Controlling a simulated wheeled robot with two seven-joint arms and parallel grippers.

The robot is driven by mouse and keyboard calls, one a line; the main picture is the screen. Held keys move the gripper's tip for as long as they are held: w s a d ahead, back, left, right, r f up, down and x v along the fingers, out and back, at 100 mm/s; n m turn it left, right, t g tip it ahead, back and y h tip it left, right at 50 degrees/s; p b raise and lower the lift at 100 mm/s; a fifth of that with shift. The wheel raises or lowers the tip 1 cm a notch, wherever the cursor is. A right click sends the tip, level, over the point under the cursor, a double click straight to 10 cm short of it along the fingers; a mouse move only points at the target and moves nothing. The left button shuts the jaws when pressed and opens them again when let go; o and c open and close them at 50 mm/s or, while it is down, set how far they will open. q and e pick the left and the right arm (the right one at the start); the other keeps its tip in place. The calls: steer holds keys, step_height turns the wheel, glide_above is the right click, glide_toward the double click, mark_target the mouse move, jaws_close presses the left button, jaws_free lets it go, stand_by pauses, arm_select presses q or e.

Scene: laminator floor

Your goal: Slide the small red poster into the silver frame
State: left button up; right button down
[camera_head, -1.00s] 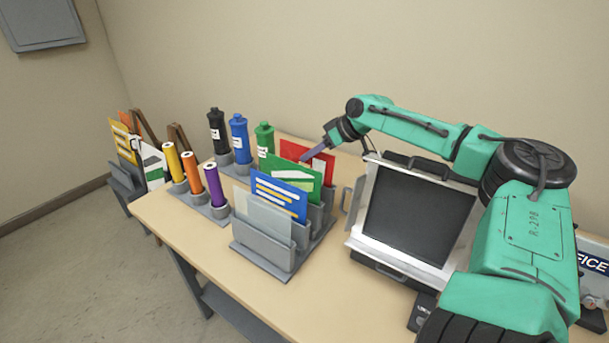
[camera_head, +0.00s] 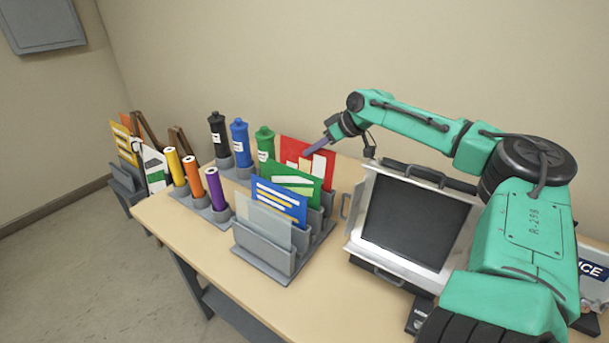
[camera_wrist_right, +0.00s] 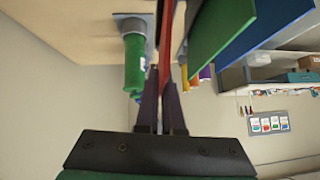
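The small red poster (camera_head: 320,172) with white patches stands at the back of the grey slotted rack (camera_head: 262,256), behind the green poster. My right gripper (camera_head: 309,153) is at its upper part. In the right wrist view the fingers (camera_wrist_right: 163,88) are close together on either side of the thin red poster edge (camera_wrist_right: 166,40), shut on it. The poster's lower edge is hidden behind the green poster. A silver frame (camera_head: 358,212) with a dark panel leans right of the rack, below my right arm. My left gripper is not in view.
Green (camera_head: 296,178) and blue (camera_head: 280,199) posters and a clear sheet (camera_head: 262,222) stand in the rack. Black, blue and green bottles (camera_head: 265,144) and several coloured tubes (camera_head: 216,190) stand to the left. The table front (camera_head: 330,290) is clear.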

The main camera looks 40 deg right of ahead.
step_height(320, 180, up, 8)
steer(key=p, duration=0.5)
steer(key=shift+d+p, duration=0.4)
steer(key=shift+w+r, duration=0.1)
